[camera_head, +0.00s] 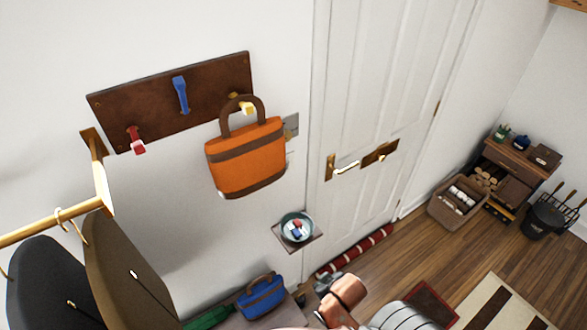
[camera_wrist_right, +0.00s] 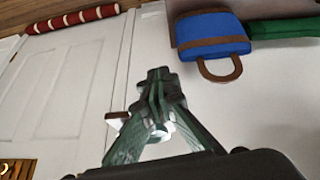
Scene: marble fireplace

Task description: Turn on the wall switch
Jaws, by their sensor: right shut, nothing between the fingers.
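The wall switch seems to be the grey metal plate (camera_head: 291,127) on the white wall, left of the door frame. The orange bag (camera_head: 246,160) hangs in front of it and hides part of it, so its on or off state cannot be told. My right gripper (camera_head: 324,284) is low at the bottom of the head view, well below the plate and apart from it. In the right wrist view its fingers (camera_wrist_right: 156,76) are closed together with nothing between them. The plate does not show clearly in the wrist view. My left gripper is not in view.
A small shelf with a bowl (camera_head: 297,228) juts from the wall between plate and gripper. A blue bag (camera_head: 262,297) stands left of the gripper. The white door (camera_head: 375,90) has a brass handle. A rolled red rug (camera_head: 357,250) lies at its foot.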

